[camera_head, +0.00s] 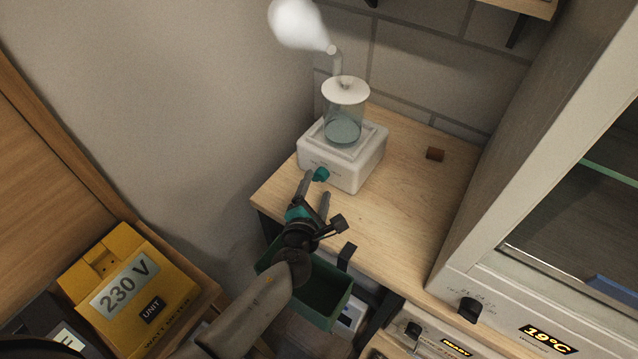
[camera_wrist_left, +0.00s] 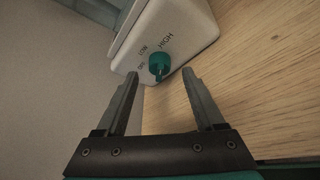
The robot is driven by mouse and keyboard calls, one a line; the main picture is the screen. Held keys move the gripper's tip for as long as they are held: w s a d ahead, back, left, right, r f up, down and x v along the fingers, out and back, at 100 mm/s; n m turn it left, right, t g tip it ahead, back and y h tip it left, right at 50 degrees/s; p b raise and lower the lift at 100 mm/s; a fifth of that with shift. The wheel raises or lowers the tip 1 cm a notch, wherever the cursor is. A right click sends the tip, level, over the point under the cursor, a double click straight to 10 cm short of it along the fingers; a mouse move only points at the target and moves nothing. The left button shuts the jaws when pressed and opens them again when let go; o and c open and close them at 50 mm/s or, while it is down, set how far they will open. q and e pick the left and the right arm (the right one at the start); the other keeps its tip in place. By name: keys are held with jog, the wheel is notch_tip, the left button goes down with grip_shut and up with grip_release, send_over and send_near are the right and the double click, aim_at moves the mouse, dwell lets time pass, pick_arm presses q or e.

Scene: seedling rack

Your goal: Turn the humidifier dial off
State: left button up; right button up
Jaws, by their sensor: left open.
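The white humidifier (camera_head: 345,165) stands on the wooden bench top, with a clear water tank (camera_head: 343,122) and a spout giving off white mist (camera_head: 298,22). Its teal dial (camera_head: 321,174) is on the front face. In the left wrist view the dial (camera_wrist_left: 158,65) shows beside the labels OFF, LOW and HIGH; I cannot tell surely which label it points to. My left gripper (camera_head: 315,186) is open just in front of the dial. In the left wrist view its fingertips (camera_wrist_left: 160,74) are on either side of the dial's line, apart from it. My right gripper is not in view.
A dark green bin (camera_head: 335,308) hangs at the bench's front edge below my left arm. A yellow 230 V watt meter (camera_head: 130,290) is at the lower left. A cabinet with a black knob (camera_head: 468,310) stands at right.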

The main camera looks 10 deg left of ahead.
aim_at(319, 181)
pick_arm(q)
jog(key=shift+b+x, duration=0.35)
jog(key=shift+x, duration=1.25)
grip_shut()
